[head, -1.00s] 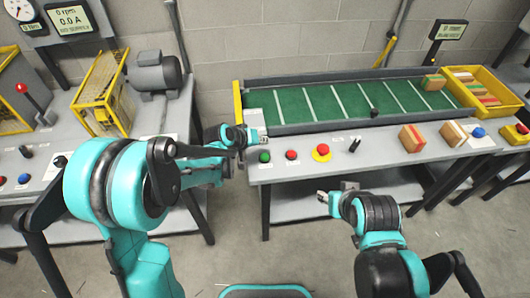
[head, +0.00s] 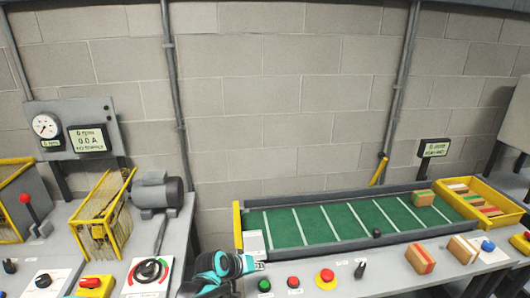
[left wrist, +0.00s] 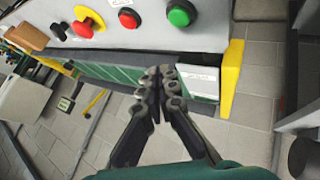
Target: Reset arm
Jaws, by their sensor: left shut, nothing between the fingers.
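Past the fingertips in that view are the green belt (left wrist: 115,82), a white label plate (left wrist: 198,80) and the green button (left wrist: 181,13). My right gripper is out of the head view.
The conveyor (head: 340,188) holds a block (head: 423,197) at its far right. A yellow bin (head: 470,190) of blocks stands beyond. A red stop button (head: 326,279), a red button (head: 293,282) and blocks (head: 420,259) line the bench front. A caged motor rig (head: 103,214) stands left.

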